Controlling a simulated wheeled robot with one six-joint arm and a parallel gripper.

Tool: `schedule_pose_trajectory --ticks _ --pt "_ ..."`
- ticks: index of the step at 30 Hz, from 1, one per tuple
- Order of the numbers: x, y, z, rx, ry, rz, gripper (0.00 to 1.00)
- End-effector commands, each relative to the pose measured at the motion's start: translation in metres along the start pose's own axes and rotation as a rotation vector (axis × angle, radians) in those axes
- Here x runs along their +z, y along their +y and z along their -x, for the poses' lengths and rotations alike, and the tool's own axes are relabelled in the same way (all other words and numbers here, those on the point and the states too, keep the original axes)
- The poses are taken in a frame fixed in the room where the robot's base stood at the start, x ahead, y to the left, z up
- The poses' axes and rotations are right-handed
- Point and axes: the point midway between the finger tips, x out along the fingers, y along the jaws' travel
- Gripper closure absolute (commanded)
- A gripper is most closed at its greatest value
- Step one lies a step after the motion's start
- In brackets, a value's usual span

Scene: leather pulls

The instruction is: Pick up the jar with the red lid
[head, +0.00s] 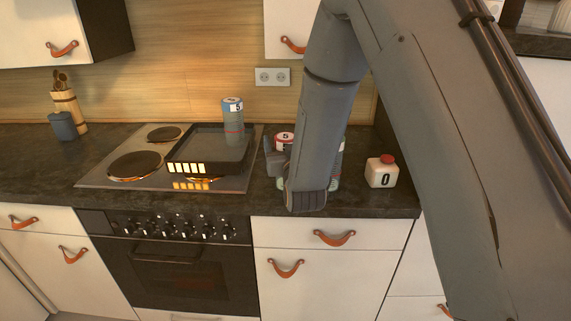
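A small white jar with a red lid (381,175) and a black "0" on its front stands upright on the dark counter, right of my arm. My gripper (275,160) is above the counter to the left of this jar and apart from it. My own wrist hides most of the gripper, so I cannot see whether its fingers are apart. A red and white container (284,136) marked "5" stands behind my gripper, partly covered. I cannot tell whether the gripper touches it.
A blue-grey can (233,120) stands at the black pan (208,146) on the stove (120,180). A pale greenish object (337,170) shows partly behind my forearm. A blue pot (63,126) and a utensil holder (69,104) stand far left.

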Motion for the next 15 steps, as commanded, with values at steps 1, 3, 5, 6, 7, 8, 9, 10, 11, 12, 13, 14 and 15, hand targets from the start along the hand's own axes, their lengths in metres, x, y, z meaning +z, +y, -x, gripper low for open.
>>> schedule_pose_trajectory --ticks 1,3,5,6,7,8,9,10,11,12,13,14,15 --pt "0.0000 -0.0002 -0.0032 0.000 -0.001 0.000 0.31" --pt "0.0000 -0.0006 -0.0055 -0.001 0.000 0.000 0.31" --pt "0.0003 -0.0012 -0.0058 -0.002 -0.001 0.000 0.31" --pt "0.0004 -0.0014 -0.0057 -0.003 -0.001 0.000 0.31" --pt "0.0005 -0.0015 -0.0056 -0.003 -0.001 0.000 0.31" --pt "0.0005 -0.0015 -0.0055 -0.003 -0.001 0.000 0.31" --pt "0.0005 -0.0015 -0.0055 -0.003 -0.001 0.000 0.32" --pt "0.0005 -0.0015 -0.0055 -0.003 -0.001 0.000 0.37" --pt "0.0005 -0.0014 -0.0054 -0.003 -0.001 0.000 0.42" --pt "0.0005 -0.0015 -0.0054 -0.003 -0.001 0.000 0.49" --pt "0.0005 -0.0015 -0.0054 -0.003 -0.001 0.000 0.54" --pt "0.0005 -0.0014 -0.0054 -0.003 -0.001 0.000 0.59" --pt "0.0005 -0.0014 -0.0053 -0.003 -0.001 0.000 0.66"
